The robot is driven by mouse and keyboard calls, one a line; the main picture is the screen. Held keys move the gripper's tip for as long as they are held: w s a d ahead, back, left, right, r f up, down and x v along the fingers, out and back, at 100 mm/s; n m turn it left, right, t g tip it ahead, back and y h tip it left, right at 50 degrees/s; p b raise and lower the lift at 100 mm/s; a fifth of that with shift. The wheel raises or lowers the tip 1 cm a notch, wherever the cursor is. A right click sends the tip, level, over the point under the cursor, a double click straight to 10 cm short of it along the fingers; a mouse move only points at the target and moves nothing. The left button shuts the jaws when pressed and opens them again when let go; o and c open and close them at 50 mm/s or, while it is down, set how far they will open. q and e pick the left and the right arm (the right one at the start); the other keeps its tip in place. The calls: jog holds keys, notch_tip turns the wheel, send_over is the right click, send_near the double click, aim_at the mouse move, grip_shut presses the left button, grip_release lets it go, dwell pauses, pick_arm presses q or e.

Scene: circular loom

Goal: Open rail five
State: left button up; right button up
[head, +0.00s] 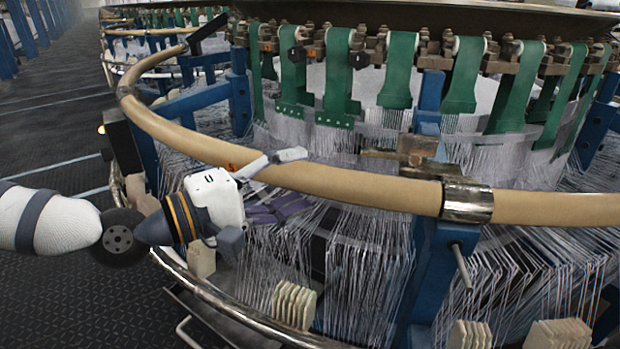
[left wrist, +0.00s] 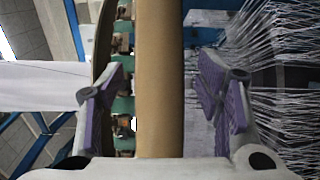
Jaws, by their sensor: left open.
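In the left wrist view the rail (left wrist: 160,80) stands upright between the two fingers, with a visible gap on each side. My right gripper is in neither view.
A blue post (head: 440,275) supports the rail near the sleeve. Green straps (head: 400,70) and many thin white threads (head: 340,270) fill the loom behind and below. A lower metal rail (head: 230,305) curves below my arm. The dark floor (head: 50,150) at left is clear.

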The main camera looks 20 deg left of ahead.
aim_at(309, 175)
pick_arm(q)
jog(key=x, duration=0.3)
jog(key=shift+w+d, duration=0.1)
